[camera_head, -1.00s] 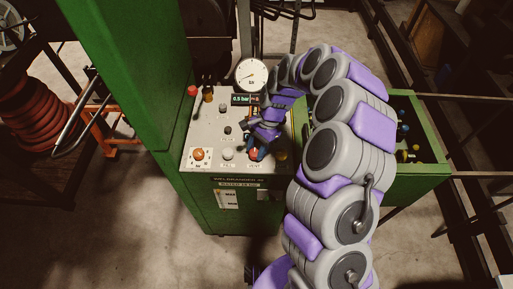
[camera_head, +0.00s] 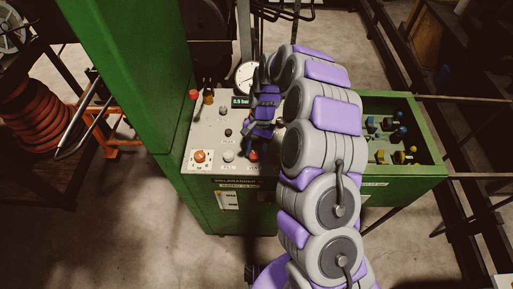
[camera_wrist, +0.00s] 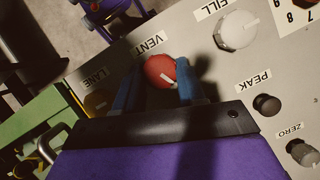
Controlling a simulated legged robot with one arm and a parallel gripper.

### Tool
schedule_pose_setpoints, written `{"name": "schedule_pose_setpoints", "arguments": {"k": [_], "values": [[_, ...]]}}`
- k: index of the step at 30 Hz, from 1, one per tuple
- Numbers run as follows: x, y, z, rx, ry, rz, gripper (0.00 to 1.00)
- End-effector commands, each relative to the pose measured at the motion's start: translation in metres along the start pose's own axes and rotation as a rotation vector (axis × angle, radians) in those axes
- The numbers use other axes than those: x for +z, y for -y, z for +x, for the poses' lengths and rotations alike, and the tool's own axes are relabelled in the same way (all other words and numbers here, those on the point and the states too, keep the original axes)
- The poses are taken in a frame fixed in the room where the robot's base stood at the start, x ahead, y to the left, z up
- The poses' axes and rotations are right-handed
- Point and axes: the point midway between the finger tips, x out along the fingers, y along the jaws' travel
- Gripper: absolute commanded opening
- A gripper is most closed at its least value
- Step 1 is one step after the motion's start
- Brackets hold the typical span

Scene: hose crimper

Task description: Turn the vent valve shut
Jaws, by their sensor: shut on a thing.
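The vent valve is a red knob with a pale pointer line (camera_wrist: 160,71) beside the VENT label in the wrist view. In the head view a little of the red knob (camera_head: 254,155) shows at the lower right of the control panel (camera_head: 206,136). My gripper (camera_wrist: 158,84) has its two blue fingers on either side of the knob and is shut on it. In the head view my gripper (camera_head: 249,149) comes down over the knob and partly hides it.
A white FILL knob (camera_wrist: 236,30), a dark PEAK knob (camera_wrist: 267,105) and a ZERO knob (camera_wrist: 302,152) are near. A yellowish LANE knob (camera_wrist: 97,104) sits on the other side. A gauge (camera_head: 246,76) stands behind the panel. A green tray (camera_head: 437,165) is at right.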

Motion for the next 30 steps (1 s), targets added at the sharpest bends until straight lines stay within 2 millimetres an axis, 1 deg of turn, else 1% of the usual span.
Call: {"name": "schedule_pose_setpoints", "arguments": {"k": [2,21,30], "values": [[0.0032,-0.0010,0.0023,0.037,0.012,-0.068,0.09],[0.0049,0.0026,0.0019,0.265,0.011,-0.630,0.09],[0.0061,0.0030,0.0021,0.358,0.011,-0.858,0.09]]}}
